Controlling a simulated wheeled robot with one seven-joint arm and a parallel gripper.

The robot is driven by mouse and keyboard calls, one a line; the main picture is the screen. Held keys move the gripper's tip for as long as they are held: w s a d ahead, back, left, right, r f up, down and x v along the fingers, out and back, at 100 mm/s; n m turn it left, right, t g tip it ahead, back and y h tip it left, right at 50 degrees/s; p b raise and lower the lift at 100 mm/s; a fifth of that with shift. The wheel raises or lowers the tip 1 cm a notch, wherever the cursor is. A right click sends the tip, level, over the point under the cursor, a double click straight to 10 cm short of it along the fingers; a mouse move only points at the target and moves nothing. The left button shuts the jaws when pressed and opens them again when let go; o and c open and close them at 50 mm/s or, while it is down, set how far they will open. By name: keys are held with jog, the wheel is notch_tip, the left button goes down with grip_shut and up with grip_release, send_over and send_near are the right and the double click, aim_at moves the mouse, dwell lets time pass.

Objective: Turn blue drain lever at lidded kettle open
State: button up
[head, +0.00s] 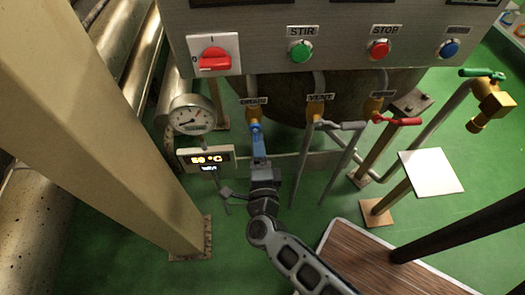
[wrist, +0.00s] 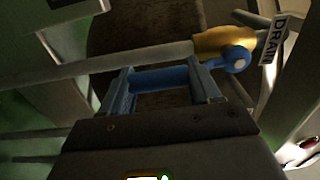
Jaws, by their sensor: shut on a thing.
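The blue drain lever (head: 257,141) hangs down in the head view from a brass valve (head: 253,112) labelled DRAIN, under the kettle (head: 285,92). In the wrist view the lever (wrist: 160,78) runs left from its round blue pivot (wrist: 237,60), beside the brass valve body (wrist: 222,42) and the DRAIN sign (wrist: 273,40). My gripper (head: 262,168) is at the lever's lower end. In the wrist view my gripper (wrist: 162,86) has a finger on either side of the lever and is shut on it. The kettle's lid is not in view.
A VENT valve with a grey lever (head: 345,126) and a red-levered valve (head: 400,121) sit to the right. A dial gauge (head: 192,115) and a temperature display (head: 205,157) are close left. A beige post (head: 100,110) stands further left. A wooden top (head: 365,262) lies lower right.

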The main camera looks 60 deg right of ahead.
jog(key=shift+a+f, duration=0.1)
dwell(0.4)
jog(key=o, duration=1.4)
jog(key=shift+w, duration=0.1)
jog(key=v, duration=0.8)
